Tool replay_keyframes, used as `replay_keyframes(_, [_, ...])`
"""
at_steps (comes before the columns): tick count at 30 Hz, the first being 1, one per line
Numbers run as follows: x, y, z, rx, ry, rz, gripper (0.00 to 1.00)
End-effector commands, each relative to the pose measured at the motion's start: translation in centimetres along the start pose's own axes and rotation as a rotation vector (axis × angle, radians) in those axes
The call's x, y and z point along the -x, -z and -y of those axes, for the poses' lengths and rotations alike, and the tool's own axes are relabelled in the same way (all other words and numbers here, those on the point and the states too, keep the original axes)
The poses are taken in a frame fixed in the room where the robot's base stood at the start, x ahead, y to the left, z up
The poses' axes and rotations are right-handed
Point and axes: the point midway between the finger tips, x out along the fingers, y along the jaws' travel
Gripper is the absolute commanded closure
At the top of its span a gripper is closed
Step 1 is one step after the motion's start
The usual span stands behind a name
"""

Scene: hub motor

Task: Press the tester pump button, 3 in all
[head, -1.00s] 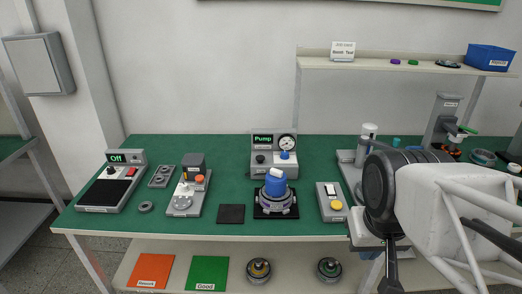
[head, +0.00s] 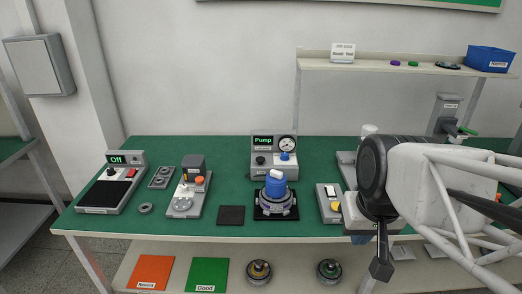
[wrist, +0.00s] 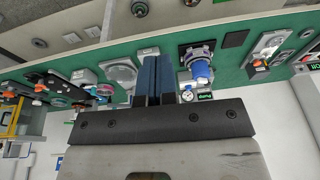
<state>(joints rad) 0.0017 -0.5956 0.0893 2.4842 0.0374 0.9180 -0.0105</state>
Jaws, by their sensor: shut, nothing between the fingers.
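The tester (head: 273,171) is a grey box at the back middle of the green table. It has a lit display reading "Pump", a round gauge (head: 287,142), a dark knob (head: 261,160) and a blue button-like part (head: 287,156). In the wrist view its gauge (wrist: 187,95) shows upside down, right of my fingers. My gripper (head: 381,268) hangs near the table's front edge, to the right of the tester and apart from it. In the wrist view my fingers (wrist: 153,60) are together and empty.
A blue-topped part (head: 275,185) sits on a black stand in front of the tester. A grey box with a yellow button (head: 330,202) is partly behind my arm. A black pad (head: 231,215) lies left. Shelf (head: 400,65) above right.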

Motion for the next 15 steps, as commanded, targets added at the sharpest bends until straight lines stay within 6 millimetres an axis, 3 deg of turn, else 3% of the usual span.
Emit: replay_keyframes(15, [-0.6,12.2,3.6,0.004,0.142,-0.060,1.00])
